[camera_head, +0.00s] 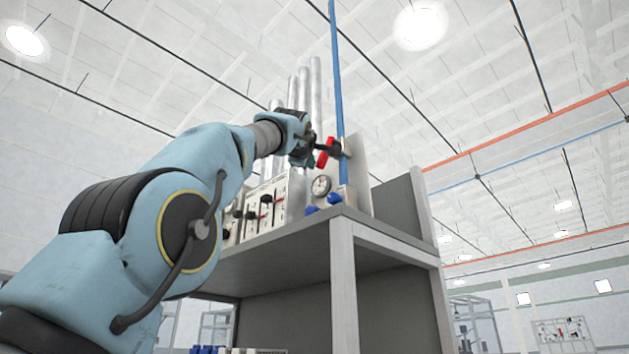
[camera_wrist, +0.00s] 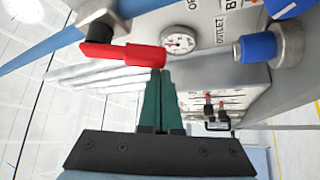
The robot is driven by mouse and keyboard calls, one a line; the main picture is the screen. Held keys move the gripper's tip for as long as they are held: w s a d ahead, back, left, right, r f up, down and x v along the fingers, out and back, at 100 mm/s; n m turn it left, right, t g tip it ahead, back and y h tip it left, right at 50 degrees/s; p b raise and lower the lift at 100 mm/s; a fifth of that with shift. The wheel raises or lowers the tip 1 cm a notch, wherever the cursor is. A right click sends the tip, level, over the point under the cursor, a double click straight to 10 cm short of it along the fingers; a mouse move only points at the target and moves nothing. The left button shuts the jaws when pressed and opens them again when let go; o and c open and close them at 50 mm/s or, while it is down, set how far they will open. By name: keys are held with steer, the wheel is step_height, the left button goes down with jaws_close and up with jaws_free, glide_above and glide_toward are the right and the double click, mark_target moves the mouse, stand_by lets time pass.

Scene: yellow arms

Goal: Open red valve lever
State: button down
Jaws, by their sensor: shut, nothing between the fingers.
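The red valve lever (camera_head: 325,153) sits on the blue vertical pipe (camera_head: 341,90), above the grey bench. In the wrist view the red lever (camera_wrist: 122,54) lies across the upper left, with its free end just above my fingertips. My gripper (camera_wrist: 160,74) has its two green fingers together, with nothing between them. The fingertips overlap the lever's free end in the picture; I cannot tell whether they touch. In the head view my gripper (camera_head: 309,158) is just left of the lever, and its fingertips are hard to make out.
A round gauge (camera_head: 321,185) and blue knobs (camera_head: 333,199) are below the lever. A panel (camera_head: 266,209) with small red levers stands to the left on the bench (camera_head: 370,228). In the wrist view a blue knob (camera_wrist: 258,47) is at right. Silver pipes (camera_head: 303,88) rise behind.

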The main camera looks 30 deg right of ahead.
steer(key=shift+s+d+f+n+g+y+p, duration=0.25)
steer(key=shift+s+n+y+p, duration=0.4)
steer(key=shift+n, duration=0.35)
steer(key=shift+s+d+f+n+g+y+p, duration=0.1)
steer(key=shift+s+f+n+g+y+p, duration=0.2)
steer(key=shift+s+n+y+p, duration=0.55)
steer(key=shift+s+d+f+n+h, duration=0.1)
steer(key=shift+s+f+n+h, duration=0.1)
steer(key=shift+n+h, duration=0.15)
steer(key=w+a, duration=0.1)
steer(key=w, duration=0.3)
steer(key=r+b+v, duration=0.1)
steer(key=b+v, duration=0.3)
steer(key=v, duration=0.6)
steer(key=shift+s, duration=0.15)
